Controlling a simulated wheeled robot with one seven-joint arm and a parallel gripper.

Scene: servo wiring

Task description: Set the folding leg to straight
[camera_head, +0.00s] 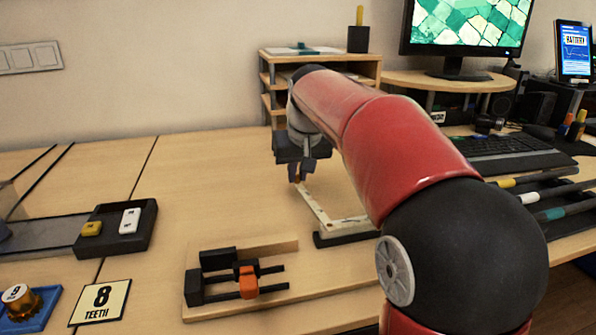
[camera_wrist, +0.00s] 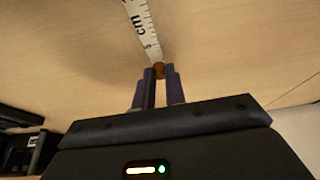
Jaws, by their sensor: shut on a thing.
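The folding leg looks like a pale, ruler-like strip (camera_head: 313,208) in the head view. It runs from my gripper toward a pale cross piece with a dark front edge (camera_head: 345,236). In the wrist view the strip (camera_wrist: 141,22) bears "cm" markings and leads away from the fingers. My gripper (camera_head: 297,176) points down at its far end. In the wrist view my gripper (camera_wrist: 158,73) is shut on a small orange-brown peg (camera_wrist: 158,69) at the strip's near end. My red arm hides part of the cross piece's right side, so I cannot tell the full joint angle.
A wooden board with black blocks and an orange slider (camera_head: 248,282) lies in front. A black tray with yellow and white keys (camera_head: 117,228) and an "8 TEETH" card (camera_head: 100,302) are at left. A shelf (camera_head: 270,75) stands behind, a keyboard (camera_head: 505,155) at right. Bare table (camera_head: 210,190) lies left of my gripper.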

